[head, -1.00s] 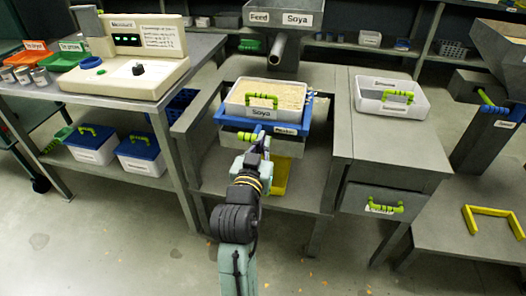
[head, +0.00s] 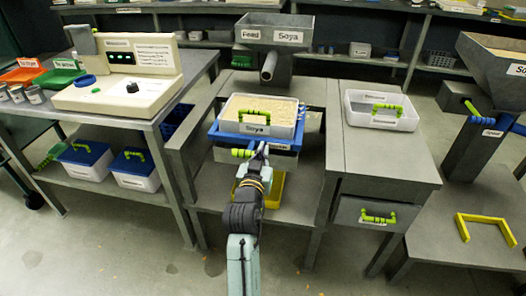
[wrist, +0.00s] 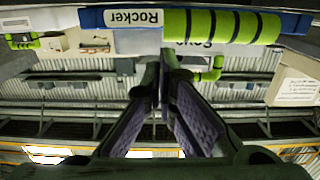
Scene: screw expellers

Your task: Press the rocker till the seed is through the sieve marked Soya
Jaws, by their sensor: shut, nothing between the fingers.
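The Soya sieve is a white tray (head: 285,129) with pale seed (head: 259,105) spread inside, set in a blue frame (head: 314,135) on the middle bench. In the wrist view, the rocker is a blue bar (wrist: 92,18) labelled "Rocker" with a thick green grip (wrist: 225,27). In the head view the rocker's green grip (head: 241,153) shows below the sieve front. My gripper (head: 263,146) is shut and empty just in front of the rocker. Its fingertips (wrist: 165,58) are close below the bar in the wrist view; whether they touch cannot be told.
A grey feed hopper (head: 272,32) with a spout stands behind the sieve. A yellow tray (head: 275,189) lies beneath it. A cream measuring machine (head: 120,97) stands on the left table.

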